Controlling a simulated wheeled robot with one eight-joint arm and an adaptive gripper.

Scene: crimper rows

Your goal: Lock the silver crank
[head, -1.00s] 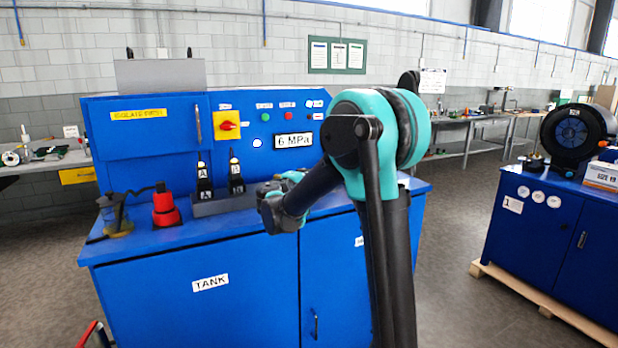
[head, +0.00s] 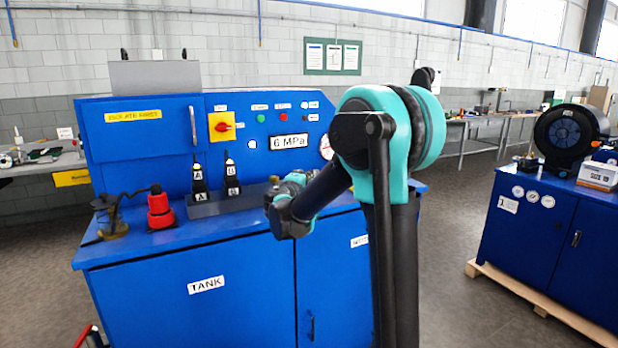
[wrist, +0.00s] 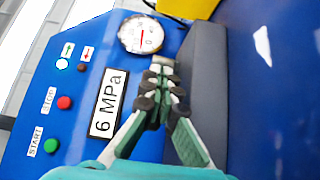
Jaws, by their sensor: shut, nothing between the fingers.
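My gripper (wrist: 160,100) shows in the wrist view with its dark-tipped fingers together and nothing between them. A small pale metal piece (wrist: 162,64) stands just beyond the fingertips; I cannot tell whether they touch or whether it is part of the silver crank. In the head view my gripper is mostly hidden behind my own arm, in front of the blue machine (head: 240,250). A silver upright handle (head: 193,125) is on the machine's left panel, well away from my gripper. No other crank shows clearly.
Black levers marked A (head: 199,178) and B (head: 232,178) stand on a grey base left of my arm. A gauge (wrist: 142,34) and a 6 MPa label (wrist: 108,103) are close to my gripper. A red device (head: 160,208) sits at the deck's left.

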